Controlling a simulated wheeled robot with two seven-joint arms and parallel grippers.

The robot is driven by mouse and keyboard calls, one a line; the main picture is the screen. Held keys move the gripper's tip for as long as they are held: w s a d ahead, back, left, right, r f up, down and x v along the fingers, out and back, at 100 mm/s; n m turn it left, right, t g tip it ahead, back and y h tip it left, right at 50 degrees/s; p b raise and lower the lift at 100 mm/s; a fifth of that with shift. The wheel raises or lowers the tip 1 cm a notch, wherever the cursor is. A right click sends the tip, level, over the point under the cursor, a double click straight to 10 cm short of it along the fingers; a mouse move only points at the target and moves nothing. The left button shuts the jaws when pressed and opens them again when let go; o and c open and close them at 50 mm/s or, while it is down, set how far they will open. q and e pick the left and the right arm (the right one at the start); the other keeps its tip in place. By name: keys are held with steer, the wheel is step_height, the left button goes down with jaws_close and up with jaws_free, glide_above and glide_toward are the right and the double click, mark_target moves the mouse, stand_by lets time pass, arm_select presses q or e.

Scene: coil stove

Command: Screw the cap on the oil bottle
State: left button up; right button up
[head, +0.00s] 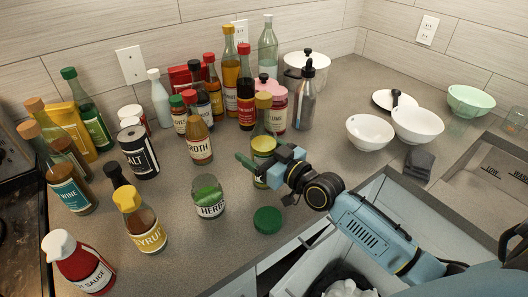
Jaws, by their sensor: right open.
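My right gripper (262,166) reaches in from the lower right and is open. It is in front of a tall bottle (263,146) with a yellow label and a yellowish top, and hides part of it. I cannot tell whether they touch. The label is partly covered, so I cannot read whether this is the oil bottle. A loose green cap (268,219) lies on the counter below the gripper, near the front edge. My left gripper is not in view.
A herb jar (208,198) stands left of the green cap, with a syrup bottle (141,222) further left. Several bottles and jars crowd the back. White bowls (370,133) stand at right near the sink (485,185). An open drawer (385,205) lies below the counter.

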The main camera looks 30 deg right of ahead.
steer(key=shift+s+r, duration=0.1)
steer(key=shift+r, duration=0.05)
steer(key=v, duration=1.1)
steer(key=shift+s+d, duration=0.15)
steer(key=shift+s, duration=0.2)
